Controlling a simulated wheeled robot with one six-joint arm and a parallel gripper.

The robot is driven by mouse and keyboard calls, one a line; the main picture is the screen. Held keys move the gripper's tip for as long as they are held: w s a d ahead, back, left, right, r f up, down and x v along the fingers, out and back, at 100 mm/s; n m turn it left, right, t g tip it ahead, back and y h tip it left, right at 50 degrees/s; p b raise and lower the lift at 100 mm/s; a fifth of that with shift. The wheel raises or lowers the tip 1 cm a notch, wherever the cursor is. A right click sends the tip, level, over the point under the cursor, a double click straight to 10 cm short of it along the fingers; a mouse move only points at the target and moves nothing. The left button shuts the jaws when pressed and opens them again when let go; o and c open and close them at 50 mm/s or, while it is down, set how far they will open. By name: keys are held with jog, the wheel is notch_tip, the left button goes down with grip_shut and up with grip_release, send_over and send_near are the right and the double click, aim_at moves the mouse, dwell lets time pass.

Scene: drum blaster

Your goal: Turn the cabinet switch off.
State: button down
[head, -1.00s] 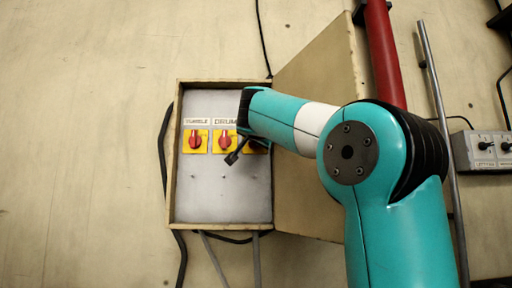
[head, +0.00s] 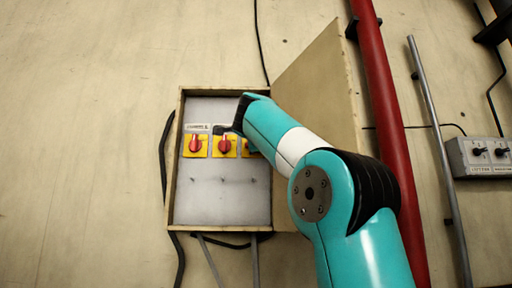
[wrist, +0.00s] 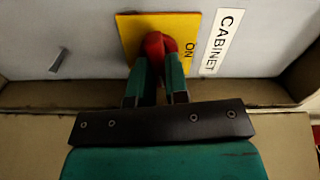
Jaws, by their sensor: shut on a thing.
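The cabinet switch is a red knob (wrist: 156,42) on a yellow plate (wrist: 130,35), beside a white CABINET label (wrist: 222,42) in the wrist view. The word ON shows on the plate, right of the knob. My gripper (wrist: 158,66) is shut on the red knob, one finger on each side. The fingers hide part of the knob, so its exact setting is hard to read. In the head view the yellow plate (head: 249,150) of this switch, rightmost in the row, is mostly hidden behind my arm.
The open switch box (head: 176,190) holds two other red knobs on yellow plates, a left one (head: 195,144) and a middle one (head: 224,146). Its wooden door (head: 322,95) stands open at right. A red pipe (head: 383,90) and a grey pipe (head: 432,120) run beyond.

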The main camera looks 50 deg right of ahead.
jog(key=shift+f+m+b, duration=0.1)
jog(key=shift+m+b, duration=0.2)
jog(key=shift+m, duration=0.5)
jog(key=shift+m, duration=0.3)
jog(key=c, duration=1.1)
grip_release()
jog(key=shift+b+v, duration=0.35)
jog(key=shift+v, duration=8.35)
